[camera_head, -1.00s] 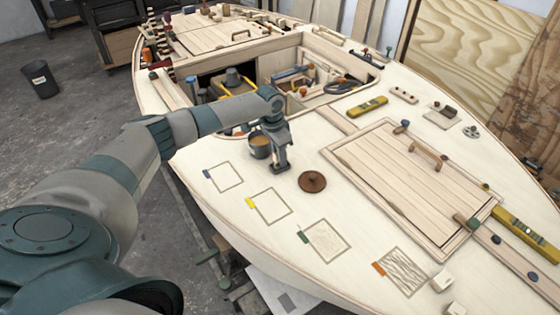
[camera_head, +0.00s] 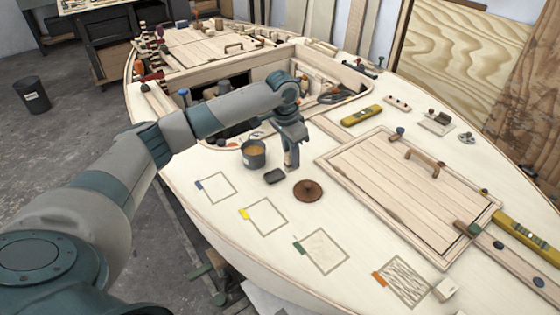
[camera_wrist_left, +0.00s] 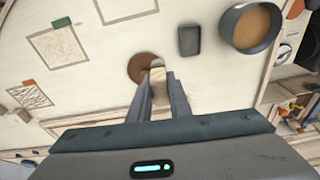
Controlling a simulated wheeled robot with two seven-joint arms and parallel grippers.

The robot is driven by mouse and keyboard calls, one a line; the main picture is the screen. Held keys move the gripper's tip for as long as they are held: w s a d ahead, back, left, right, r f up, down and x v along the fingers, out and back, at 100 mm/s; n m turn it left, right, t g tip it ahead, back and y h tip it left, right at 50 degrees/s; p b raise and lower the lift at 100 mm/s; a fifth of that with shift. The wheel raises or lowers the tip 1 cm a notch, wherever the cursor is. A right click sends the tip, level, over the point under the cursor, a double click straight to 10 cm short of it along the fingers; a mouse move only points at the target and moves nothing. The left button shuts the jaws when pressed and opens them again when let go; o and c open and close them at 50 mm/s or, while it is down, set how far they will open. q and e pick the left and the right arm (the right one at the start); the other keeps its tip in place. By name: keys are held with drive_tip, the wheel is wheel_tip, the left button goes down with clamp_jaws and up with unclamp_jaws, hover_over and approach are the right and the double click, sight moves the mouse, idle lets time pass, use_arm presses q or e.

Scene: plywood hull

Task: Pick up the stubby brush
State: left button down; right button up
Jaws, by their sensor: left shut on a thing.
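My left gripper (camera_head: 291,163) is over the deck, just right of the pot and behind the round brown disc. Its fingers are shut on a small pale, wood-coloured piece, which shows between the fingertips in the left wrist view (camera_wrist_left: 157,69). This looks like the stubby brush, but most of it is hidden by the fingers. I cannot tell from the frames whether its lower end touches the deck.
A grey pot with tan contents (camera_head: 254,154) stands left of the gripper. A dark block (camera_head: 274,176) and a brown disc (camera_head: 308,190) lie in front. A hatch with a handle (camera_head: 410,185) is to the right. The open cockpit lies behind.

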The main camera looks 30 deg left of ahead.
use_arm(q)
drive_tip(key=d, duration=0.1)
drive_tip(key=d+r, duration=0.2)
drive_tip(key=d, duration=0.1)
drive_tip(key=shift+s+r+b, duration=0.25)
drive_tip(key=shift+s+b, duration=0.1)
drive_tip(key=shift+s, duration=0.05)
use_arm(e)
drive_tip(key=shift+w+a+f+t, duration=0.15)
drive_tip(key=shift+w+a+f, duration=0.1)
drive_tip(key=shift+w, duration=0.25)
drive_tip(key=shift+w+a+f+t, duration=0.15)
drive_tip(key=shift+w+a, duration=0.1)
drive_tip(key=shift+w, duration=0.25)
drive_tip(key=shift+s, duration=0.25)
drive_tip(key=shift+d, duration=0.1)
use_arm(q)
drive_tip(key=s+d+r+n, duration=0.2)
drive_tip(key=s+d+r, duration=0.2)
drive_tip(key=s, duration=0.4)
drive_tip(key=s+d+r+n, duration=0.3)
drive_tip(key=s+d+r, duration=0.2)
drive_tip(key=s, duration=0.3)
drive_tip(key=shift+s+d+y, duration=0.15)
drive_tip(key=shift+d+y, duration=0.25)
drive_tip(key=shift+d, duration=0.4)
